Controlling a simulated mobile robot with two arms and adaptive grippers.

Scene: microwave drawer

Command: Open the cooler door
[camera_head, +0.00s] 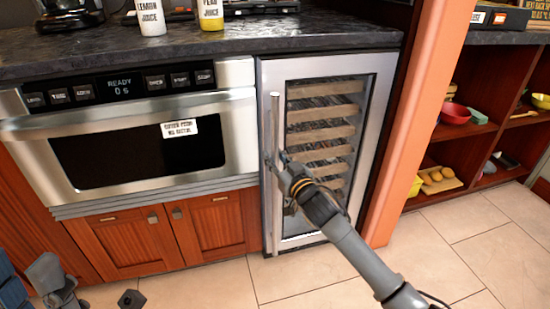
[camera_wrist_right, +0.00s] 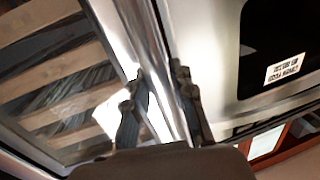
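The cooler (camera_head: 378,85) is a steel-framed unit with a glass door and wooden shelves inside, right of the oven. Its door looks shut. A long vertical bar handle (camera_head: 274,205) runs down the door's left side. My right gripper (camera_head: 277,160) is at the handle, about mid-height. In the right wrist view, the open fingers (camera_wrist_right: 161,90) stand on either side of the handle (camera_wrist_right: 158,45), with a gap visible beside the left finger. Grey parts of my left gripper (camera_head: 52,278) show at the bottom left; its fingers are not clear.
The steel microwave drawer (camera_head: 230,77) adjoins the cooler on the left, above wooden cabinets (camera_head: 215,225). An orange post (camera_head: 410,130) and open shelves (camera_head: 480,140) stand on the right. Bottles (camera_head: 150,17) stand on the dark counter (camera_head: 290,38). Tiled floor (camera_head: 450,255) in front is clear.

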